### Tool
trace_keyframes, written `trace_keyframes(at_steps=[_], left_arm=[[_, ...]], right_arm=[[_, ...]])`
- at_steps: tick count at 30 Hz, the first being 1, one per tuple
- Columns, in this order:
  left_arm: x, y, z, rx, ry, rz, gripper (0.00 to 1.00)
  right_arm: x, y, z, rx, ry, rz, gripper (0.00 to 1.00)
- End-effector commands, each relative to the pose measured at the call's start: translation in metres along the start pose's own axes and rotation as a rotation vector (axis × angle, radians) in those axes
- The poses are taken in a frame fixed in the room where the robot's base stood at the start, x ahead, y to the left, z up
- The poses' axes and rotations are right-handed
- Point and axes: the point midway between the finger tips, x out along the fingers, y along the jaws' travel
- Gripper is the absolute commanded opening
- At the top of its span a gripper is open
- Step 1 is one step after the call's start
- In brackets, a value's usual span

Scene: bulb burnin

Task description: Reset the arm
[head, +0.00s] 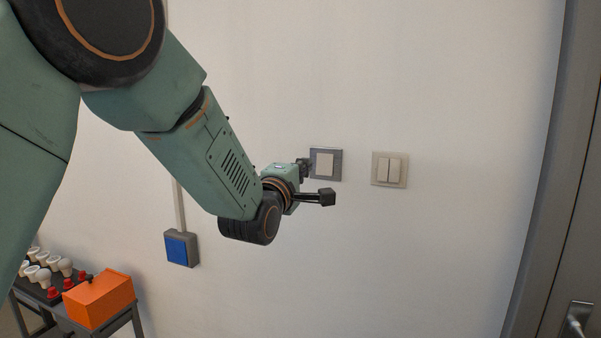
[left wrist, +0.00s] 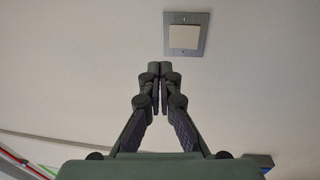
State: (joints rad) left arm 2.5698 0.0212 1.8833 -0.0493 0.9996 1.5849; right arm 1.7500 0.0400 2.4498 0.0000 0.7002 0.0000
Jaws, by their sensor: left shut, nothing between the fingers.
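My left gripper (left wrist: 159,70) is shut and empty, with its fingertips together in the left wrist view. In the head view my left arm reaches in from the upper left, and the left gripper (head: 304,166) is by the grey-framed single switch (head: 325,164) on the white wall. This switch also shows just above the fingertips in the left wrist view (left wrist: 184,37). I cannot tell whether the fingertips touch the wall. My right gripper is not in view.
A beige double switch (head: 390,170) is right of the single one. A blue-faced box (head: 181,248) hangs lower on the wall. A rack of white bulbs (head: 40,272) and an orange box (head: 99,298) stand on a bench at lower left. A grey door with a handle (head: 576,320) is at right.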

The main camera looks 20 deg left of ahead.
Motion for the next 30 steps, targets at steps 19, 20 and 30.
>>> trace_keyframes(at_steps=[19,20,30], left_arm=[[-0.015,0.004,0.0,0.0,0.0,0.0,0.0],[-0.015,0.004,0.0,0.001,0.0,0.0,0.0],[-0.027,-0.029,-0.001,0.432,-0.018,-0.109,0.0]], right_arm=[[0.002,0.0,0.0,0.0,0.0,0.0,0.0],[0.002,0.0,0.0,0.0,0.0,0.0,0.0],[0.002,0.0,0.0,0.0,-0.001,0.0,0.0]])
